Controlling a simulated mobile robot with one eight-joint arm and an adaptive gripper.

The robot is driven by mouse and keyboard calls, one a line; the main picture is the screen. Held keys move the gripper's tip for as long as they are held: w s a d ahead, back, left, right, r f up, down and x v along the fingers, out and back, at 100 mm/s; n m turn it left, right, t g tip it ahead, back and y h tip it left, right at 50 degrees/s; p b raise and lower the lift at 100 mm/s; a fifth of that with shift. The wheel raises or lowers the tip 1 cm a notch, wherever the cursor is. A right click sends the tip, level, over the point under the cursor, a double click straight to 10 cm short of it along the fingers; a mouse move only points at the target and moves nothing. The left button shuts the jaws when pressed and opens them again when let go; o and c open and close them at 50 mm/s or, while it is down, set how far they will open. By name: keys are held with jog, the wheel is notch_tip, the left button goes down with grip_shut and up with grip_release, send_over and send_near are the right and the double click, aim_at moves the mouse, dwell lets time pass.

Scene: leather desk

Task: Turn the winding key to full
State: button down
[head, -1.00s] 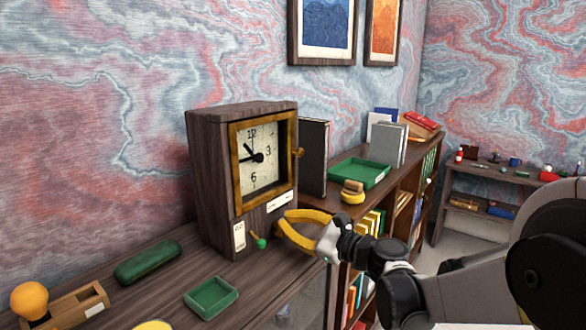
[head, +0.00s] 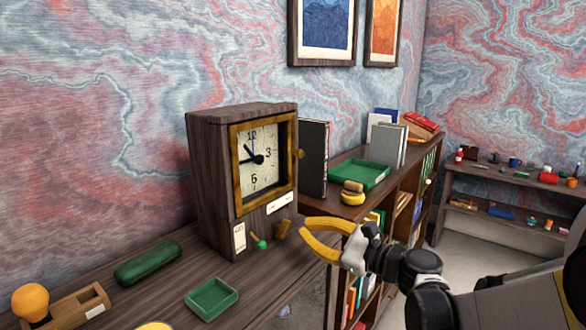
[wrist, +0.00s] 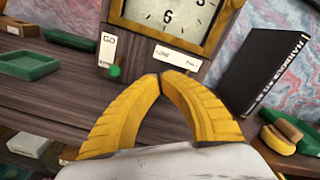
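The wooden clock (head: 215,185) stands on the desk, with its dial in a gold frame. The winding key (head: 283,229), a small brown-gold piece, sticks out low on the clock's front, below a white label. In the wrist view this label (wrist: 176,57) has a word at each end, and the key is hidden behind my fingertips. My gripper (head: 304,231) has yellow fingers whose tips meet with nothing between them. It is a little right of and in front of the key, apart from it in the head view. The key's exact angle is hard to tell.
A green-tipped lever (head: 261,244) beside a GO label (head: 239,238) is just left of the key. A green tray (head: 211,296), a green case (head: 148,263) and a wooden holder (head: 75,306) lie left. A dark book (head: 313,158) stands right of the clock.

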aim_at(283, 229)
jog(key=m+p, duration=0.2)
jog(key=shift+s+d+r+m+p, duration=0.1)
jog(key=shift+s+r+m+p, duration=0.1)
jog(key=shift+r+m+p, duration=0.2)
jog(key=shift+s+m+p, duration=0.25)
jog(key=shift+m+p, duration=0.55)
jog(key=shift+m, duration=0.4)
jog(key=shift+f+m, duration=0.15)
jog(key=shift+m, duration=0.15)
jog(key=shift+x, duration=3.4)
jog(key=shift+f, duration=0.1)
jog(key=shift+w+d+f+b, duration=0.1)
jog(key=shift+d+f+b, duration=0.05)
jog(key=shift+f+b, duration=0.4)
jog(key=shift+w+d, duration=0.15)
jog(key=shift+w, duration=0.1)
jog(key=shift+w+d+b, duration=0.4)
jog(key=shift+w+b, duration=0.1)
jog(key=shift+b, duration=0.2)
